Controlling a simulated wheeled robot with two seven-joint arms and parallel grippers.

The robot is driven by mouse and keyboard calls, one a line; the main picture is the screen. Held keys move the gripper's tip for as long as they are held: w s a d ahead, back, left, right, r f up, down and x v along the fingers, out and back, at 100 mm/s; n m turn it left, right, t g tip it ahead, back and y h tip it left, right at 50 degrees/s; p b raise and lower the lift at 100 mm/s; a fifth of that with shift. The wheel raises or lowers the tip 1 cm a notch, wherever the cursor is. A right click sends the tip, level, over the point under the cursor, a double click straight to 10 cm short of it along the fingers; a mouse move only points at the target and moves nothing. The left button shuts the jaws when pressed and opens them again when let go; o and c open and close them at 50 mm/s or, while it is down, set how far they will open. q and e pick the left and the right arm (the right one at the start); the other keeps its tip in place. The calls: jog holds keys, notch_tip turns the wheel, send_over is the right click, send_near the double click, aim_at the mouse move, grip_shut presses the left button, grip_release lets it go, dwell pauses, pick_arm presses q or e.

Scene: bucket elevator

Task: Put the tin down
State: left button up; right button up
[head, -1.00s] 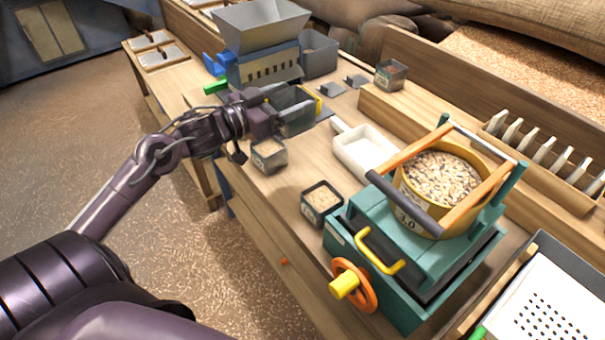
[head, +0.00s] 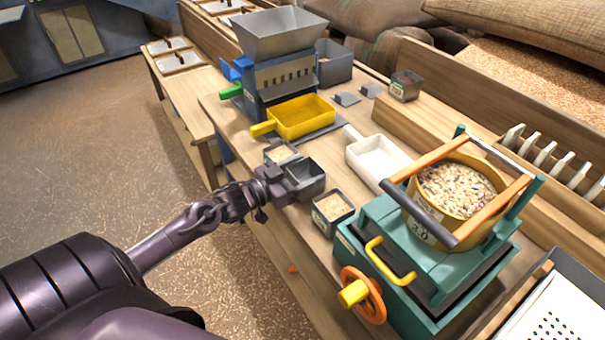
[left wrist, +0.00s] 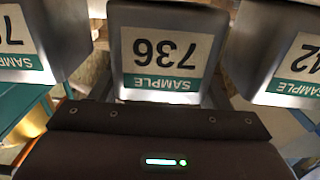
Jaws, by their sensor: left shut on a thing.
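A dark grey sample tin (head: 306,178) is at the table's near edge, between two other tins. My left gripper (head: 280,186) is shut on it from the near side. The inside that I can see looks dark; its contents are unclear. In the left wrist view the tin (left wrist: 160,50) fills the middle, with an upside-down label reading 736 SAMPLE. The gripper's fingertips are hidden there. I cannot tell whether the tin's base touches the table. My right gripper is not in view.
One tin of grain (head: 281,153) is just behind the held tin and another (head: 332,208) just in front, both close. A yellow scoop tray (head: 302,117) lies before the blue mill (head: 283,78). A white scoop (head: 378,160) and a teal machine (head: 430,270) are to the right.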

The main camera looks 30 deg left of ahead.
pick_arm(q)
jog(key=shift+f, duration=0.4)
jog(key=shift+f, duration=0.1)
jog(key=o, duration=0.9)
